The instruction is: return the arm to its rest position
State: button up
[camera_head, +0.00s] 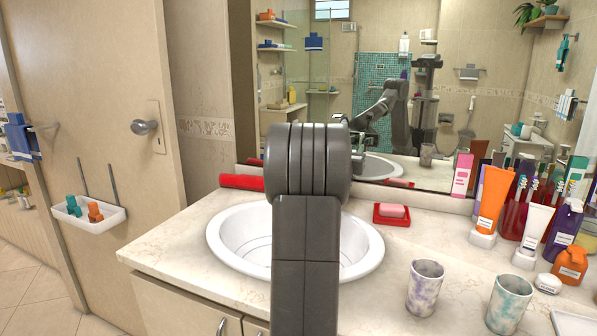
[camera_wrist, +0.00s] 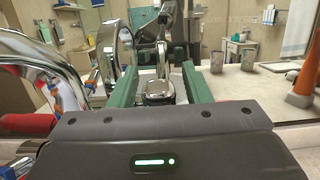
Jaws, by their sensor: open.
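My arm (camera_head: 306,215) rises through the middle of the head view, in front of the white sink basin (camera_head: 232,235). My gripper is mostly hidden behind the arm there. In the wrist view my gripper (camera_wrist: 160,82) has its two green fingers apart, with nothing seen held between them. A chrome faucet (camera_wrist: 112,50) stands close at the left finger. The arm also shows as a reflection in the mirror (camera_head: 385,55).
A red soap dish (camera_head: 391,221) with pink soap sits right of the basin. Two marbled cups (camera_head: 425,290) (camera_head: 508,305) stand at the counter's front right. Several tubes and bottles crowd the right end, including an orange tube (camera_head: 493,195). A red rolled thing (camera_head: 241,182) lies behind the basin.

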jog(key=shift+w+d+r+g+p, duration=0.2)
jog(key=shift+w+g+p, duration=0.1)
jog(key=shift+p, duration=1.55)
jog(key=shift+f+p, duration=0.2)
jog(key=shift+p, duration=0.25)
jog(key=shift+f, duration=0.1)
